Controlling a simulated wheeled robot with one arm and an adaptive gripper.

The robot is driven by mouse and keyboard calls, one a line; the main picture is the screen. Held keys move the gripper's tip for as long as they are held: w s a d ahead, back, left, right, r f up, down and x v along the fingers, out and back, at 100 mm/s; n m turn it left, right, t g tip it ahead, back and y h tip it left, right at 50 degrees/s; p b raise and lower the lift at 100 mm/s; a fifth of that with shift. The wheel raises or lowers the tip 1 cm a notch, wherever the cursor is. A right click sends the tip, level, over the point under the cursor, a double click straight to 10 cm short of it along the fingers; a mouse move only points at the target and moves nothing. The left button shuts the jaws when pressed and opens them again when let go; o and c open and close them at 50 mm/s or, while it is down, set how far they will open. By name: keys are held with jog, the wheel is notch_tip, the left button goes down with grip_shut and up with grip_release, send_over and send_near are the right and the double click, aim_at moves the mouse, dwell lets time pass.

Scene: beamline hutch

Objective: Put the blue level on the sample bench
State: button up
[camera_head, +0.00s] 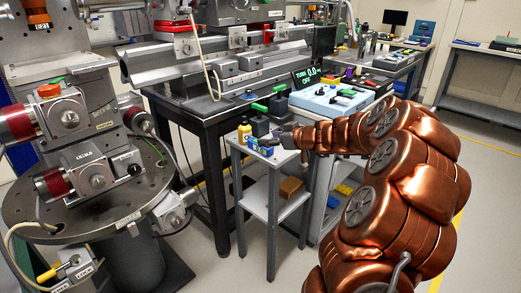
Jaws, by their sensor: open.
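A small blue item (266,150), which looks like the blue level, lies on the top of a small white stand (252,162) in the middle of the view. My gripper (275,140) is over that stand, right beside the blue item and partly in front of it. It is open. Whether its fingers are around the blue item or touching it is too small to tell. A dark-topped bench (205,110) with rails and instruments stands behind the stand; no label shows whether it is the sample bench.
A yellow bottle (244,133) stands on the stand near the blue item. A brown box (290,187) is on its lower shelf. A light-blue instrument with a display (325,103) stands behind. A round metal table (55,215) with motor stages fills the left. Open floor lies at right.

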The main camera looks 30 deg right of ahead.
jog(key=shift+x, duration=0.8)
jog(key=w+f, duration=0.2)
jog(key=w, duration=0.1)
jog(key=shift+w+a+f, duration=0.1)
jog(key=shift+a+f, duration=0.2)
jog(key=shift+a, duration=0.05)
jog(key=shift+w+a+f, duration=0.1)
jog(key=shift+w+a, duration=0.05)
jog(key=shift+w, duration=0.35)
grip_shut()
